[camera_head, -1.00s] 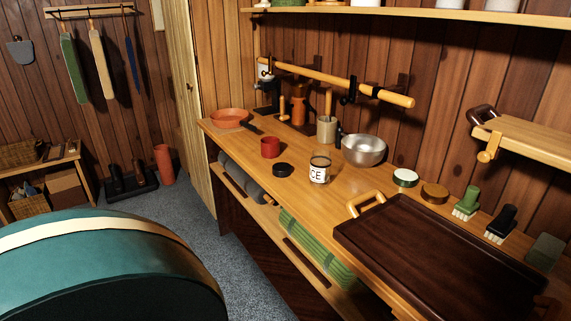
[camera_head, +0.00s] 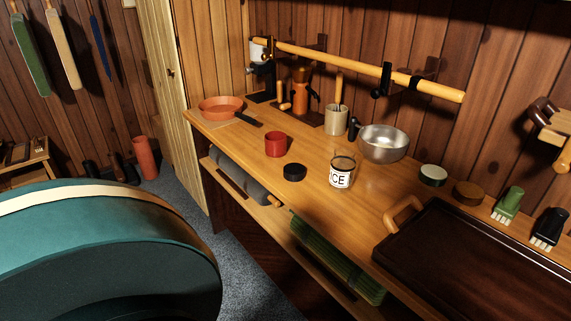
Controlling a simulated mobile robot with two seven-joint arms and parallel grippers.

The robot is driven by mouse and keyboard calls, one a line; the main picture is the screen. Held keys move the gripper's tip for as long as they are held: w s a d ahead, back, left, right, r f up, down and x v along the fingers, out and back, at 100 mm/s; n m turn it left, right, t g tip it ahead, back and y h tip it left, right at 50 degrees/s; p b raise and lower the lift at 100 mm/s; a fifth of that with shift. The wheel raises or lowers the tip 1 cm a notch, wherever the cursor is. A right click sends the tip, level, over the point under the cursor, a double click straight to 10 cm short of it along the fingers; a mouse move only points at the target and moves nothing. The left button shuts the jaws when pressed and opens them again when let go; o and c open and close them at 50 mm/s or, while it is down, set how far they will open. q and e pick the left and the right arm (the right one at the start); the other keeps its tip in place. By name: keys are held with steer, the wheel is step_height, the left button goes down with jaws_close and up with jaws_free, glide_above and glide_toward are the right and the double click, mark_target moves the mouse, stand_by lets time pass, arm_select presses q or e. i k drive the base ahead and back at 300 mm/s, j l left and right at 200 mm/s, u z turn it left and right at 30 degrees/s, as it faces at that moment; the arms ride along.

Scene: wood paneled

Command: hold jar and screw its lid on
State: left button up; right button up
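A clear jar (camera_head: 341,172) with a white label reading "ICE" or similar stands upright and open-topped on the wooden counter. A black round lid (camera_head: 294,172) lies on the counter just left of the jar, apart from it. A white-topped dark round tin (camera_head: 433,175) and a brown round lid-like disc (camera_head: 468,191) lie farther right. Neither of my grippers shows in the head view.
The counter (camera_head: 270,205) has a red cup (camera_head: 276,144), a steel bowl (camera_head: 384,143) behind the jar, an orange pan (camera_head: 222,107), a utensil crock (camera_head: 336,119) and a dark tray (camera_head: 480,255). Green and black brushes stand at right. Bare wood lies before the jar.

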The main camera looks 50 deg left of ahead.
mark_target(344, 162)
steer(key=j, duration=0.8)
steer(key=i+j, duration=0.1)
steer(key=j, duration=0.7)
